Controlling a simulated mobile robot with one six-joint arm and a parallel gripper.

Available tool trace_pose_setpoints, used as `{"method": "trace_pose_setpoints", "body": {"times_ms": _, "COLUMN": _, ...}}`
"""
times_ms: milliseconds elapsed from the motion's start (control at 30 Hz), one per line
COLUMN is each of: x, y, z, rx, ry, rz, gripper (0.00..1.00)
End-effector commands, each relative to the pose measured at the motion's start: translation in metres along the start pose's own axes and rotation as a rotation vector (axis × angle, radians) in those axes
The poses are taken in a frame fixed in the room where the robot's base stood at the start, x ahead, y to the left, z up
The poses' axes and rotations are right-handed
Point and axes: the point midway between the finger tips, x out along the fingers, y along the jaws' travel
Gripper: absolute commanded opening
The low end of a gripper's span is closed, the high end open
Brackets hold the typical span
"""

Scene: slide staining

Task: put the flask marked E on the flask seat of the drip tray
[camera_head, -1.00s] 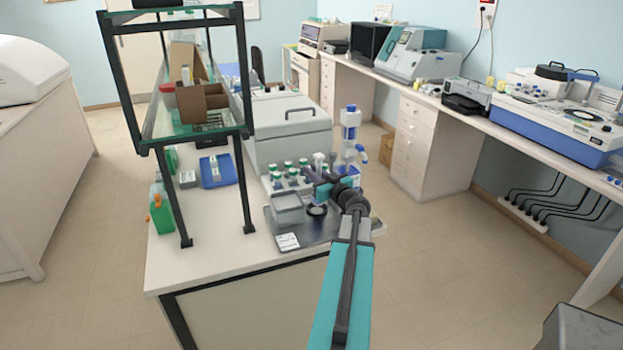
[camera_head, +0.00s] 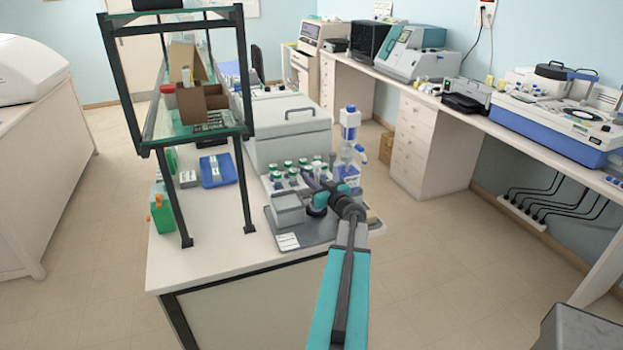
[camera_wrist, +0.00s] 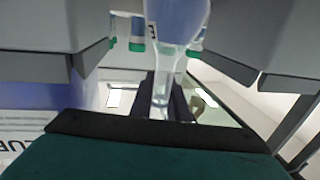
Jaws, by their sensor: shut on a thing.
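My gripper (camera_head: 325,188) is shut on the neck of a flask and hangs over the drip tray. In the wrist view the flask (camera_wrist: 177,22) is clear glass with blue-violet liquid, and a dark letter E shows at its edge. Its neck lies between my two dark fingers (camera_wrist: 163,98). In the head view the flask (camera_head: 312,183) is small and partly hidden by my gripper. The grey drip tray (camera_head: 320,234) lies on the bench's front part. A dark round seat (camera_head: 316,211) on it shows just below the flask; I cannot tell if they touch.
Several green-capped bottles (camera_head: 290,168) stand behind the tray. A grey box (camera_head: 288,210) is on the tray's left, with a white label in front. A white and blue bottle (camera_head: 350,125) stands at the back right. A shelf frame (camera_head: 242,170) rises at the left.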

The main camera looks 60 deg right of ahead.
Motion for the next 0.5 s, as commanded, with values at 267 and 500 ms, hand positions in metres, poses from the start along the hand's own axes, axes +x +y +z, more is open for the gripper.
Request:
{"method": "trace_pose_setpoints", "body": {"times_ms": 267, "x": -0.0001, "y": 0.0000, "z": 0.0004, "rx": 0.000, "ry": 0.000, "rz": 0.000, "gripper": 0.03}}
{"method": "trace_pose_setpoints", "body": {"times_ms": 500, "x": 0.0000, "y": 0.0000, "z": 0.0055, "rx": -0.001, "ry": 0.000, "rz": 0.000, "gripper": 0.03}}
